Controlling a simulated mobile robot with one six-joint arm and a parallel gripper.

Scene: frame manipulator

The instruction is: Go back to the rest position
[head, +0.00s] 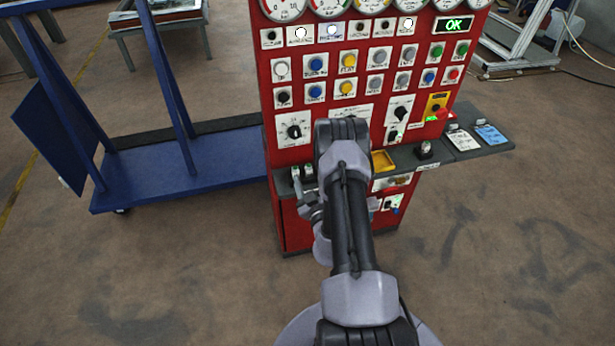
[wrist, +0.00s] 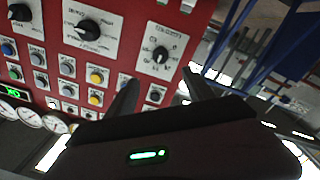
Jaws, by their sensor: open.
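My gripper (wrist: 158,95) is open in the wrist view. Its two dark fingers point toward the red control panel (wrist: 130,60), with nothing seen between them but panel face. In the head view my arm reaches to the front of the red panel (head: 268,90), and my gripper is mostly hidden behind the arm, near the left part of the panel's shelf. A black rotary knob (wrist: 160,55) sits just beyond the fingers in the wrist view, apart from them as far as I can tell.
A grey shelf (head: 490,146) juts from the panel and holds a yellow tray (head: 382,161) and cards. A blue cart (head: 180,168) stands left. The brown floor (head: 510,250) is clear at front right.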

